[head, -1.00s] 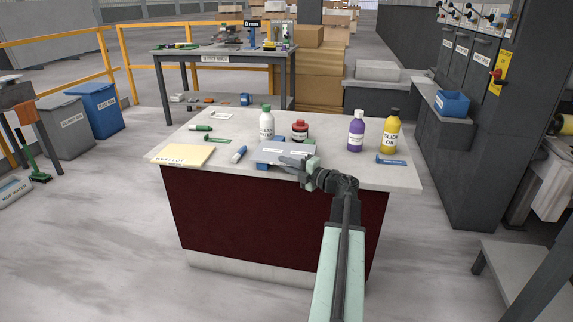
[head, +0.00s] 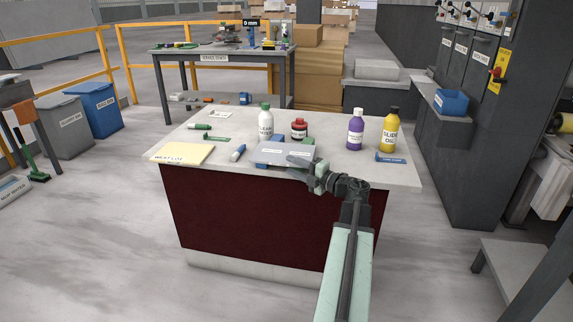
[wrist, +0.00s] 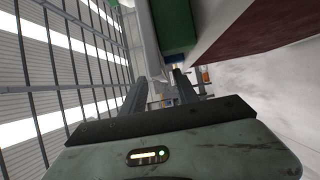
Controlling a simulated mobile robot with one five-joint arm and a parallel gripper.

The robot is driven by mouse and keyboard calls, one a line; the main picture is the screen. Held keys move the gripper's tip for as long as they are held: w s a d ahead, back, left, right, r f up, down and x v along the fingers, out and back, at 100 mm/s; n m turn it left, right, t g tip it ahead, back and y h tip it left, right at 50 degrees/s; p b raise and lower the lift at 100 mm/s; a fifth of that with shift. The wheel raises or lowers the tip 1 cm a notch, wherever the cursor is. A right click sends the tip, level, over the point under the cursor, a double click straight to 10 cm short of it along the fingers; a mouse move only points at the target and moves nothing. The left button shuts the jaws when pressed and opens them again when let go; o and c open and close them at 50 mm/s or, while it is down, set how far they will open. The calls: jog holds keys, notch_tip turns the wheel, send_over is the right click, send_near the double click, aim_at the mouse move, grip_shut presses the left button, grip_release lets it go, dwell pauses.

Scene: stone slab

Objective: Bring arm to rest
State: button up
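My gripper (head: 300,164) is at the front edge of the stone slab (head: 385,175), pointing left. In the head view its fingers overlap the front right corner of a grey flat box (head: 282,152); I cannot tell whether they touch it. In the wrist view my gripper (wrist: 160,93) has its two dark fingers apart, with nothing seen between them. My arm reaches up from the bottom of the head view, bent at the wrist.
On the slab stand a white bottle (head: 265,124), a red-and-black jar (head: 299,130), a purple bottle (head: 355,130) and a yellow bottle (head: 390,132). A yellow pad (head: 182,154) and a blue marker (head: 238,153) lie at left. Floor in front is clear.

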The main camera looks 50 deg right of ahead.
jog(key=s, duration=0.4)
jog(key=shift+d, duration=0.15)
